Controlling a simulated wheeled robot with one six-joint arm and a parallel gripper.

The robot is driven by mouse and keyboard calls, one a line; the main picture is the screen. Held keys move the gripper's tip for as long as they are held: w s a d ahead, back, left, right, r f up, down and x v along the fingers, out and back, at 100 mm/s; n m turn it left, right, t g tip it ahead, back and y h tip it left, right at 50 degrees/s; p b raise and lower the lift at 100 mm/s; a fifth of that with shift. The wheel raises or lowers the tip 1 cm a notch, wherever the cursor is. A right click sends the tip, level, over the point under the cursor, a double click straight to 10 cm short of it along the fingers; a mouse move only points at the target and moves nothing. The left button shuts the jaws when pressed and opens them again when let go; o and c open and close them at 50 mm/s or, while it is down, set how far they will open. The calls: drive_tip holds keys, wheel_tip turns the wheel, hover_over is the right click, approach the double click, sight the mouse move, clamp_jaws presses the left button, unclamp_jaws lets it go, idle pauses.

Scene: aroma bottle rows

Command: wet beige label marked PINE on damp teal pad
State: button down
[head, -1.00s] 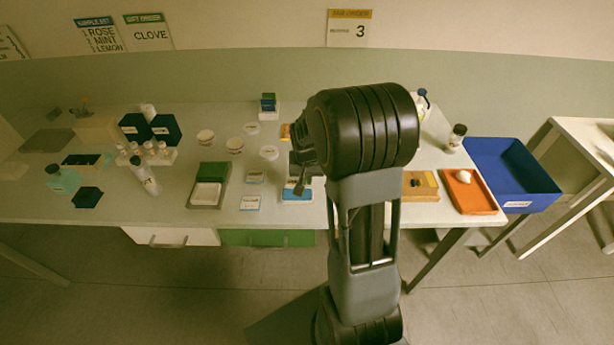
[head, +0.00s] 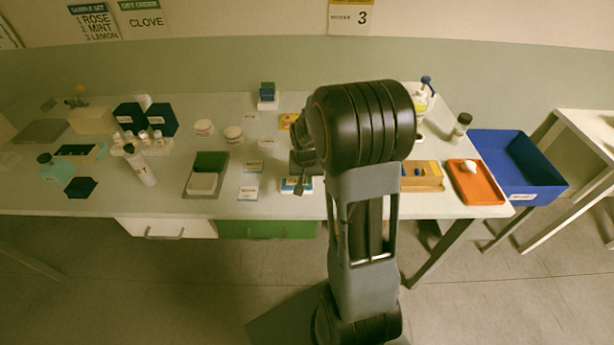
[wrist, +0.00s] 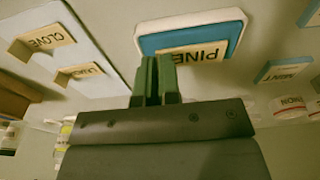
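The beige label marked PINE (wrist: 197,56) lies flat on the teal pad (wrist: 222,37) in the wrist view, along the pad's near edge, its text upside down. The pad sits in a white rim. The white and blue pad block (head: 297,186) shows in the head view beside my arm, the label on it too small to read. My gripper (wrist: 155,62) has its two green fingers close together over the label's left end; they cover part of it.
A white board (wrist: 92,62) with CLOVE and another label lies left in the wrist view; a small blue MINT block (wrist: 283,70) lies right. In the head view, a green-and-grey tray (head: 205,175) stands left of my gripper, an orange tray (head: 476,183) and blue bin (head: 515,165) right.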

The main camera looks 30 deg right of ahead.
drive_tip(key=shift+f+b, duration=0.35)
drive_tip(key=shift+f, duration=0.05)
idle(1.7)
drive_tip(key=shift+r, duration=0.1)
drive_tip(key=shift+r+p, duration=2.55)
drive_tip(key=shift+r, duration=0.9)
